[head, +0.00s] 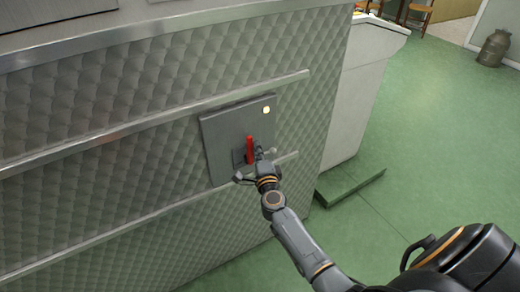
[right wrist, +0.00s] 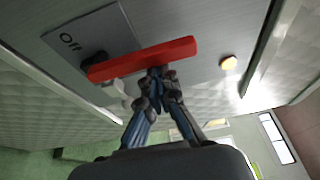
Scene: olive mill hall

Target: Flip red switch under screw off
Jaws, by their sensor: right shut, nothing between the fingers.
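The red switch lever (head: 250,150) stands upright on a grey panel (head: 222,128) on the quilted metal wall. In the right wrist view the lever (right wrist: 150,58) lies across the picture, one end at a dark pivot beside a plate (right wrist: 98,32) marked "Off". My right gripper (head: 257,157) is shut and empty at the lever's right side. In the right wrist view its fingertips (right wrist: 155,75) are together, right at the lever's near edge; I cannot tell whether they touch. No screw is clearly visible. My left gripper is out of view.
A lit round lamp (head: 266,110) sits at the panel's upper right. Metal rails (head: 150,120) run along the wall. A low green step (head: 350,187) and a pale counter (head: 355,105) stand to the right. The green floor beyond is open, with a metal can (head: 494,48) far off.

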